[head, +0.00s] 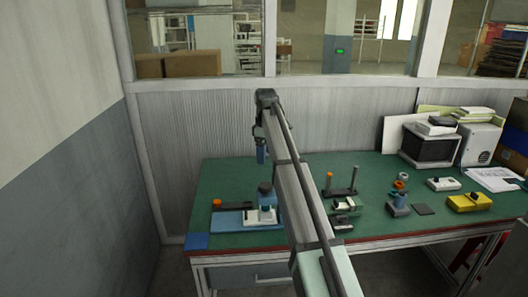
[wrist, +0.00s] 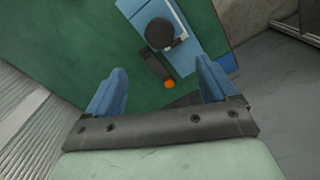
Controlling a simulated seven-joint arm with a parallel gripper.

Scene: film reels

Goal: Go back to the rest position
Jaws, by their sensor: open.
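My gripper (head: 261,158) hangs from the end of my raised arm, above the back left of the green table (head: 300,165). In the wrist view its two blue fingers (wrist: 158,82) stand wide apart with nothing between them but the view of the table below. A blue device with a light base (head: 265,216) stands on the table below and in front of the gripper. In the wrist view a blue plate with a dark round knob (wrist: 160,34) shows past the fingers, with a small orange tip (wrist: 169,84) beside it.
A stand with two posts (head: 341,192) is right of my arm. A monitor (head: 429,148) stands at the back right. A panelled wall is close behind the table.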

